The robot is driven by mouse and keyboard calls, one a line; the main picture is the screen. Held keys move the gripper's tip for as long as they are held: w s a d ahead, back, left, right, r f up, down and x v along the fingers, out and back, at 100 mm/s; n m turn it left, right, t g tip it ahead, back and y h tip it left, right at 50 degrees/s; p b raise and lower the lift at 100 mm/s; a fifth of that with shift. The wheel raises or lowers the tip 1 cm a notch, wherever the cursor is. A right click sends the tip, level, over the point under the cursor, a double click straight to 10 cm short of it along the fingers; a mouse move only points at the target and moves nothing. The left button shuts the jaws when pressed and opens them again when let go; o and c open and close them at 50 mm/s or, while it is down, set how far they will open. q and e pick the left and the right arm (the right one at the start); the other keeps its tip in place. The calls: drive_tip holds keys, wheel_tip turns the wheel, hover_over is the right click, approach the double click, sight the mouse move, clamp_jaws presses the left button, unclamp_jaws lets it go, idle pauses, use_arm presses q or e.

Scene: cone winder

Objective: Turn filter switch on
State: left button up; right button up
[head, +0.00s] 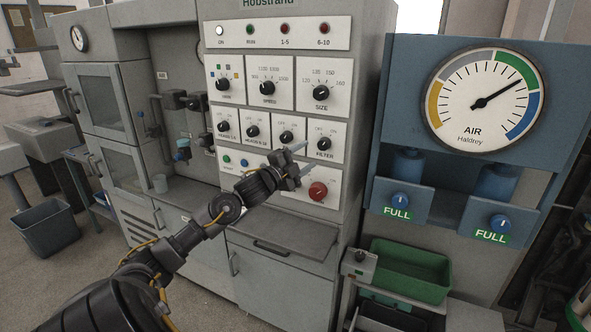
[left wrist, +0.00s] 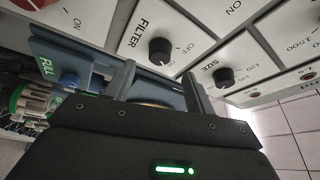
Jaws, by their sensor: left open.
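The filter switch (head: 324,144) is a black round knob on a white plate marked FILTER, OFF and ON, in the lower knob row at its right end. It also shows in the left wrist view (left wrist: 161,50), ahead of the fingers. The knob's exact setting is too small to tell. My left gripper (head: 303,160) is open and empty, just below and left of the filter switch in the head view, apart from it. In the left wrist view its two fingers (left wrist: 158,82) point toward the knob from a short distance. My right gripper is not in view.
The size knob (head: 320,92) sits above the filter switch and a heater knob (head: 286,136) is left of it. A red knob (head: 318,190) is below. A blue air gauge panel (head: 400,75) stands to the right, with a green bin (head: 410,262) under it.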

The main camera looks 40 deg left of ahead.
use_arm(q)
drive_tip(key=shift+s+f+b, duration=0.2)
drive_tip(key=shift+s+b, duration=0.1)
drive_tip(key=shift+s, duration=0.8)
drive_tip(key=shift+s+f+b, duration=0.2)
drive_tip(key=shift+s+b, duration=0.1)
drive_tip(key=shift+s, duration=0.8)
